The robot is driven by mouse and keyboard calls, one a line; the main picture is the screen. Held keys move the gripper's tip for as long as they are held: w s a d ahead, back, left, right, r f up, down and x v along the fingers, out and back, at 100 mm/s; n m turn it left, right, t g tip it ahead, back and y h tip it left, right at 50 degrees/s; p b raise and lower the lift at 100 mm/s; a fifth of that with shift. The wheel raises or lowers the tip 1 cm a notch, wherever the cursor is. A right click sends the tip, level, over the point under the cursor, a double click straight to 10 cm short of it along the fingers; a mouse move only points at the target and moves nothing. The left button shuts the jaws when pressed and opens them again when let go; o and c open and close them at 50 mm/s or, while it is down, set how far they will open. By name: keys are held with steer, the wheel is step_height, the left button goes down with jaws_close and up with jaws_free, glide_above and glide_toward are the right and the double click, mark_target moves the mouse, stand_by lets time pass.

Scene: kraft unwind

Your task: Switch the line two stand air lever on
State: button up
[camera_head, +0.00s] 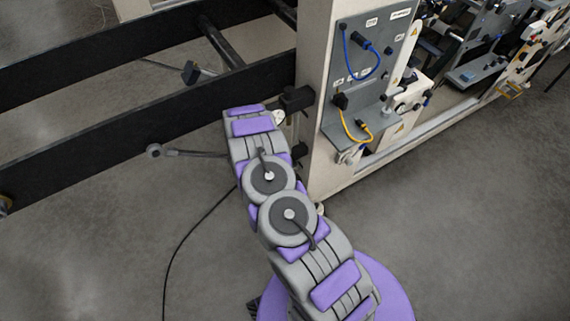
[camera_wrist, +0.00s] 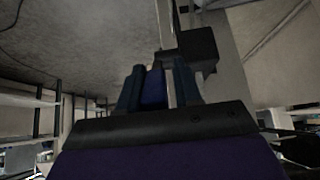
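My gripper (camera_wrist: 160,88) shows in the wrist view with its two dark fingers apart. A dark blue piece (camera_wrist: 154,90), possibly the lever handle, stands between them, close to the left finger. Light grey shows between it and the right finger, so I see no grip on it. A pale upright pipe (camera_wrist: 166,25) rises just beyond the fingertips, beside a black block (camera_wrist: 197,49). In the head view my arm reaches the left side of the cream stand post (camera_head: 318,70), near a black block (camera_head: 296,99). My fingers and any lever there are hidden behind the arm.
A grey panel (camera_head: 366,60) with blue and yellow cables is on the post's right face. Black beams (camera_head: 150,125) run left from the post. A rod with a round end (camera_head: 154,151) sticks out below them. A dark cable (camera_head: 190,235) lies on the clear floor.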

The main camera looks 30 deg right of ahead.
stand_by(0.3)
steer(key=p+v, duration=0.3)
steer(key=v, duration=1.4)
steer(key=shift+p, duration=0.3)
steer(key=shift+a, duration=0.15)
steer(key=shift+o, duration=1.4)
steer(key=shift+d, duration=0.2)
steer(key=a+f+h, duration=0.5)
steer(key=f+h, duration=0.1)
steer(key=b+x, duration=0.3)
steer(key=x, duration=1.4)
steer(key=shift+s+d, duration=0.1)
